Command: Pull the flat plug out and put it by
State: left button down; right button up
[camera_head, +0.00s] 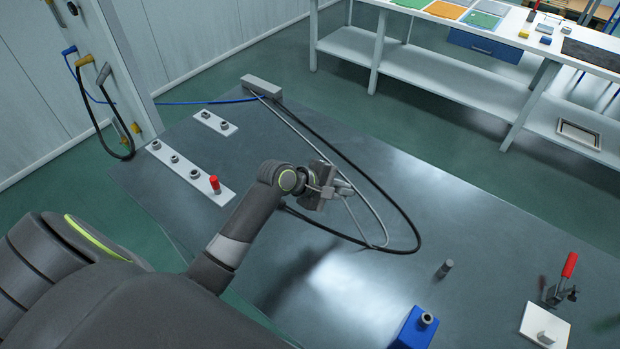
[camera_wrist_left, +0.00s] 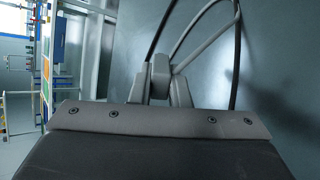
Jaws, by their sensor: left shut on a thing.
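My left gripper (camera_head: 343,189) is above the middle of the dark table, shut on a small grey plug. In the left wrist view the gripper (camera_wrist_left: 160,88) has the grey plug (camera_wrist_left: 160,68) between its fingers. A grey cable (camera_head: 372,221) seems to run from the plug and loop over the table. The fingers hide part of the plug, so I cannot tell its full shape. The plug is apart from the white socket strip (camera_head: 188,171) on the left, which bears several round fittings and a red-topped one (camera_head: 214,183). My right gripper is not in view.
A black cable (camera_head: 412,228) loops around the gripper from a grey block (camera_head: 262,87). A grey peg (camera_head: 445,267), blue block (camera_head: 413,330) and red-handled clamp (camera_head: 567,272) stand to the front right. A side panel (camera_head: 130,70) holds hanging cables. The table's right middle is clear.

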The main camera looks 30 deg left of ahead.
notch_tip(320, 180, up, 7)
jog(key=p, duration=0.5)
pick_arm(q)
jog(key=s+a+f+g+b, duration=0.1)
jog(key=a+f+b, duration=0.1)
jog(key=s+a+f+g+b, duration=0.1)
jog(key=a+f+b, duration=0.1)
jog(key=f, duration=0.1)
jog(key=s+a+f+g+b, duration=0.1)
jog(key=s+a+f+b, duration=0.1)
jog(key=f, duration=0.1)
jog(key=shift+n+g+b, duration=0.3)
jog(key=shift+g, duration=0.1)
jog(key=shift+f+b, duration=0.7)
jog(key=shift+b, duration=0.35)
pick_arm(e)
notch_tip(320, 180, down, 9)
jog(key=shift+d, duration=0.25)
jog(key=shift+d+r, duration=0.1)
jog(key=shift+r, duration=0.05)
pick_arm(q)
jog(key=c, duration=1.3)
grip_release()
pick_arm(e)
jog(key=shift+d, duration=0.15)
